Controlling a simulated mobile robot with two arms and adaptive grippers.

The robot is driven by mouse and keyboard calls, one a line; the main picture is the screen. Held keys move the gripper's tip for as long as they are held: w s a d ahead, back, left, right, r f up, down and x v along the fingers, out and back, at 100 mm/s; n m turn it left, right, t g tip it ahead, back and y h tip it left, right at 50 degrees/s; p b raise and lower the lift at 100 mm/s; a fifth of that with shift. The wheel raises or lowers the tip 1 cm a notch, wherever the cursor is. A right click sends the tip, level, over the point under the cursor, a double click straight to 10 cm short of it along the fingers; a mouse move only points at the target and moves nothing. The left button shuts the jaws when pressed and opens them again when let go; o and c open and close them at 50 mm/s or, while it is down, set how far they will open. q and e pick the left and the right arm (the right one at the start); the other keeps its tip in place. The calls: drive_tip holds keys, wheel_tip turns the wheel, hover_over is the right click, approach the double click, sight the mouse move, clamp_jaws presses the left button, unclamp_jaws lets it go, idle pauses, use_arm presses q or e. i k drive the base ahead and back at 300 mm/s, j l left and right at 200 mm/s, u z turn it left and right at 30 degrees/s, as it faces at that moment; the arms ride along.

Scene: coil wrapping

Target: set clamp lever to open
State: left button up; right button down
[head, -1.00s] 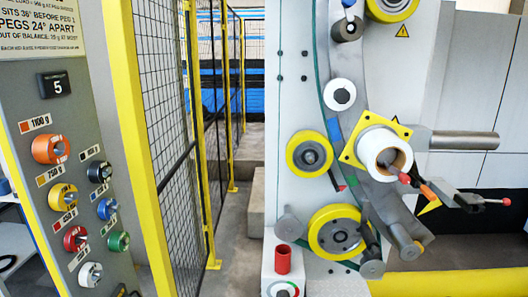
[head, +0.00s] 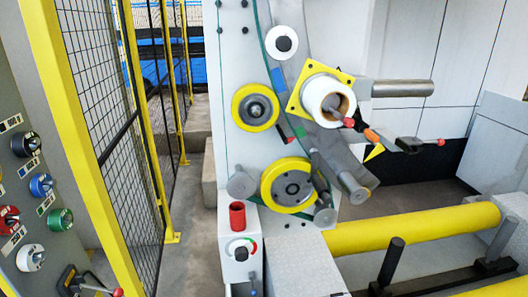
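Which part is the clamp lever is not labelled in view. A dark lever with a red ball end (head: 415,144) sticks out to the right, just below and right of the white roll (head: 326,97) on the machine. A second red-tipped rod (head: 344,121) comes out of the roll's core. Another dark lever with a red ball (head: 98,289) shows at the bottom left, cut by the frame edge. I cannot tell open from closed for any of them. Neither of my grippers is in view.
A yellow-posted mesh fence (head: 100,110) stands left of the machine. A small box with a dial (head: 240,252) carries a red cup (head: 237,216). Yellow rollers (head: 410,228) and dark posts fill the lower right.

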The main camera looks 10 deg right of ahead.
sight(410, 141)
drive_tip(key=z, duration=1.4)
drive_tip(key=i+l+u, duration=0.1)
drive_tip(key=l, duration=0.4)
drive_tip(key=i+l+u, duration=0.1)
drive_tip(key=l, duration=0.45)
drive_tip(key=i+l+u, duration=0.1)
drive_tip(key=l, duration=0.4)
drive_tip(key=i+l+u, duration=0.15)
drive_tip(key=l, duration=0.4)
